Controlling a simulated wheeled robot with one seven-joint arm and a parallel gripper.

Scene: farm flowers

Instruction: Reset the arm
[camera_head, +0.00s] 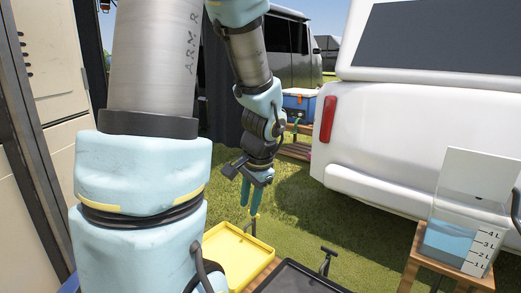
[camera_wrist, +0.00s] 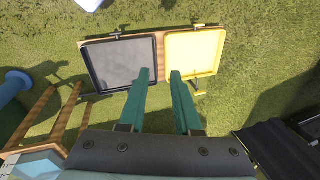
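My arm reaches down from the top of the head view, and my gripper (camera_head: 249,195) hangs over the grass behind the yellow tray. In the wrist view my gripper (camera_wrist: 159,74) points down with its two green fingers apart and nothing between them. Below it are a black tray (camera_wrist: 105,68) and a yellow tray (camera_wrist: 190,75) side by side on a wooden stand. The fingertips overlap the trays' near edges in that view but look well above them.
The yellow tray (camera_head: 225,262) and black tray (camera_head: 298,283) are low at the front. A clear water container (camera_head: 452,242) stands on a wooden stool (camera_head: 425,262) at right. A white vehicle (camera_head: 400,130) fills the right side. A blue cooler (camera_head: 297,101) sits behind. Grass is open between.

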